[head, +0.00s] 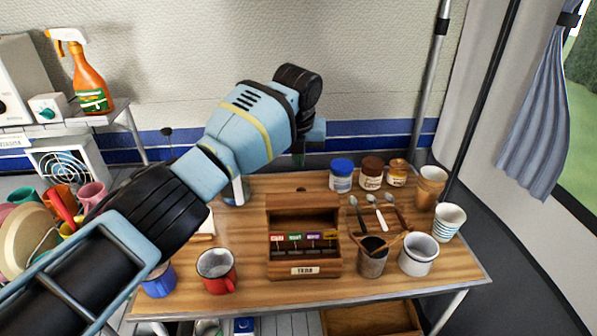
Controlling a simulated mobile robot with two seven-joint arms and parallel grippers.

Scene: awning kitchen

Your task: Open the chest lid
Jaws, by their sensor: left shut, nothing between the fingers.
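The chest is a small wooden box (304,270) with a paper label on its front, in the middle of the table in the head view. Its lid (302,200) is raised at the back of the box, so the inside shows. Several coloured packets (303,237) stand in the box. My left gripper (303,150) is above and behind the chest, apart from the lid. It is shut and empty, and partly hidden by its own wrist. My right gripper is not in view.
The wooden table (450,275) holds a red mug (217,272) and a blue mug (159,283) left of the chest. A dark cup with utensils (372,262), a white mug (418,254), spoons (376,212) and jars (371,173) stand to the right.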

